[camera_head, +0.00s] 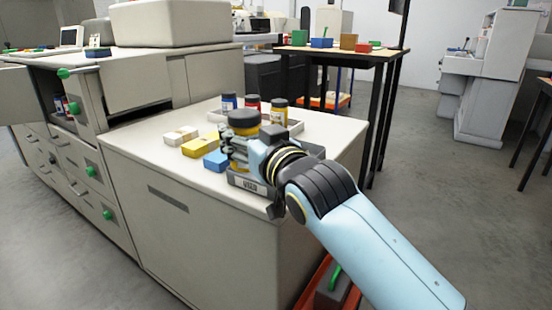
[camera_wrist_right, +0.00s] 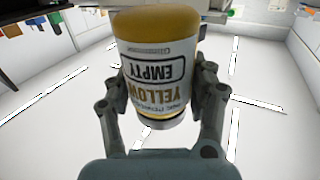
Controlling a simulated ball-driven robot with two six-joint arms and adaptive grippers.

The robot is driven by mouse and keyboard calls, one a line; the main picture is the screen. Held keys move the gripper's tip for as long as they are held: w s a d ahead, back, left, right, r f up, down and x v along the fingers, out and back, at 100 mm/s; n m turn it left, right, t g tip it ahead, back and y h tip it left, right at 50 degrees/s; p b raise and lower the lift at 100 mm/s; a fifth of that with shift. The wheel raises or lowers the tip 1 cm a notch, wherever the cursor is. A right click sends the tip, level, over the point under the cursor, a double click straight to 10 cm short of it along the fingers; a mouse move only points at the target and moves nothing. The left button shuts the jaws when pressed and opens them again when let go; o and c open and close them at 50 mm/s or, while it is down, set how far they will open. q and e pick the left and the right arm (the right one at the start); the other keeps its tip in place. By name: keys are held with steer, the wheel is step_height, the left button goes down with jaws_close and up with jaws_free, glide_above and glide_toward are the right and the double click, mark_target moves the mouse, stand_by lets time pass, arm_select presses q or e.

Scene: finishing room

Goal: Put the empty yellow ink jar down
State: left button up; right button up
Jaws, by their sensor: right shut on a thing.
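The yellow ink jar (camera_head: 243,122) has a dark lid and stands out over the near part of the cabinet top in the head view. In the right wrist view the jar (camera_wrist_right: 158,62) fills the middle, and its label reads EMPTY and YELLOW upside down. My right gripper (camera_head: 240,150) is shut on the jar, with one finger on each side of it in the wrist view (camera_wrist_right: 160,95). A tray with a label (camera_head: 249,184), apparently reading USED, sits under the gripper at the cabinet's front edge. The gripper hides most of this tray and the jar's base. My left gripper is not in view.
A pale tray (camera_head: 296,126) behind the held jar holds a blue jar (camera_head: 229,102), a red jar (camera_head: 252,104) and another yellow jar (camera_head: 279,110). White (camera_head: 181,135), yellow (camera_head: 200,145) and blue (camera_head: 216,160) blocks lie to the left.

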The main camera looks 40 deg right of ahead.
steer(key=shift+w+a+r+m+h+p, duration=0.2)
steer(key=shift+w+a+r+m+h, duration=0.1)
steer(key=shift+w+h, duration=0.15)
steer(key=shift+w+a+r+m+h+p, duration=0.2)
steer(key=shift+w+r+h, duration=0.1)
steer(key=shift+w+h, duration=0.1)
steer(key=shift+w, duration=0.2)
steer(key=shift+h, duration=0.25)
steer(key=w+d+f+b, duration=0.1)
steer(key=d+f+b, duration=0.2)
steer(key=b, duration=0.1)
steer(key=d+f+b, duration=0.4)
steer(key=w+d+f+b, duration=0.1)
steer(key=d+f+b, duration=0.3)
steer(key=shift+w+d+f, duration=0.1)
steer(key=shift+w+d, duration=0.05)
steer(key=shift+w, duration=0.15)
steer(key=shift+f, duration=0.1)
steer(key=shift+r, duration=0.2)
steer(key=shift+f, duration=0.2)
steer(key=o, duration=1.2)
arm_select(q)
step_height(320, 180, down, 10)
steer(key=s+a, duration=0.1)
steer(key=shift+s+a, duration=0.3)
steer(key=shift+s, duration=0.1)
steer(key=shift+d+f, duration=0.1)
arm_select(e)
steer(key=shift+r, duration=0.1)
